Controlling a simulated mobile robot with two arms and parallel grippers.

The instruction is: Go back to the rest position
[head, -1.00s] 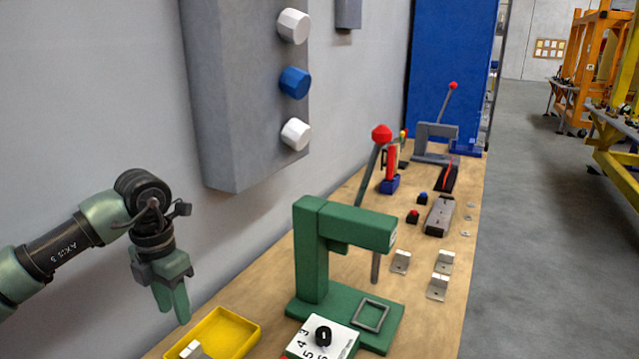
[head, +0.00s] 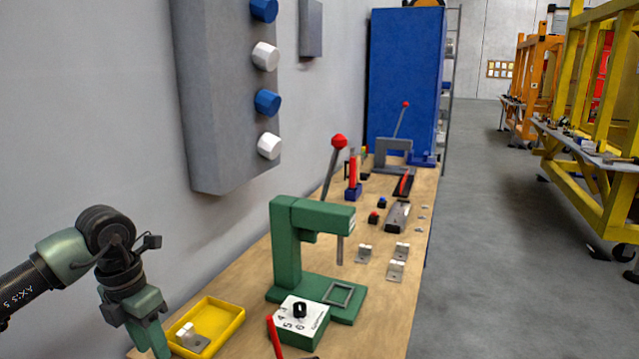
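My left gripper (head: 155,343) hangs at the lower left of the head view, pointing down, just left of the yellow tray (head: 237,318). Its fingers look close together, but their tips run near the bottom edge, and the gap between them cannot be made out. I see nothing held in it. My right arm and gripper are not in view.
A wooden bench (head: 385,318) runs along the wall with a green press (head: 287,250), a white numbered dial box (head: 298,312) and several metal brackets (head: 397,270). A grey wall box (head: 222,95) with knobs hangs above. Open floor (head: 480,250) lies to the right.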

